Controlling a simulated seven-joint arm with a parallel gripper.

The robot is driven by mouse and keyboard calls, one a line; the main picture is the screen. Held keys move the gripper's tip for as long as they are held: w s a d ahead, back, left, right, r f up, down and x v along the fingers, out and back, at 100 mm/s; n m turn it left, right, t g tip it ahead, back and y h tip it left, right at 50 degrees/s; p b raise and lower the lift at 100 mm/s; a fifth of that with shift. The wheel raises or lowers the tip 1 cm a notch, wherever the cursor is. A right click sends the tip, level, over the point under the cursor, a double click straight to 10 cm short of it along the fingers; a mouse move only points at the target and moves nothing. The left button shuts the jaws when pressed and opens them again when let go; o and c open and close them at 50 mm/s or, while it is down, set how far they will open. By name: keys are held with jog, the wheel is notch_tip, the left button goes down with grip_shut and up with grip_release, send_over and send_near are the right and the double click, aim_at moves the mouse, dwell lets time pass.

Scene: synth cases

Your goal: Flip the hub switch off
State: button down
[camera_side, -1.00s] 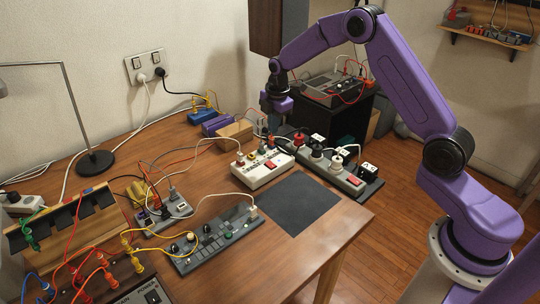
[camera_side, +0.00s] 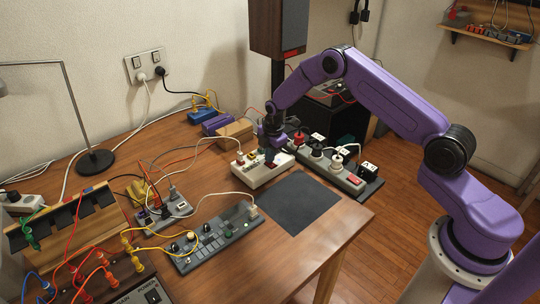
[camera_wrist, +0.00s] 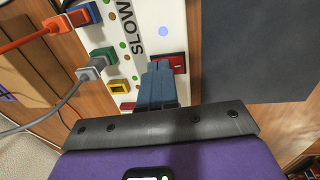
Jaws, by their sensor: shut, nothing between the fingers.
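The white hub (camera_side: 258,178) lies on the wooden table, left of the dark power strip. In the wrist view, the hub (camera_wrist: 168,18) carries the printed word "SLOW", several coloured ports and small green lights. Its red switch (camera_wrist: 179,62) sits in a dark frame at the end of my fingers, which cover part of it. My gripper (camera_side: 270,158) is over the switch end of the hub in the side view. In the wrist view my gripper (camera_wrist: 158,68) has its two blue-grey fingers together, with nothing held. I cannot tell whether the tips touch the switch, or which way it is set.
Cables plug into the hub, including an orange plug (camera_wrist: 57,24) and a grey plug (camera_wrist: 92,68). A power strip (camera_side: 352,182) with plugs stands to the right. A dark mat (camera_side: 298,203) lies clear in front. A wooden block (camera_side: 235,132) stands behind.

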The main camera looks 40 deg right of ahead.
dwell(0.3)
jog(key=shift+f, duration=0.35)
jog(key=shift+s, duration=0.1)
jog(key=shift+s, duration=0.8)
jog(key=shift+r, duration=0.6)
notch_tip(320, 180, up, 13)
jog(key=s, duration=0.1)
jog(key=shift+s, duration=0.2)
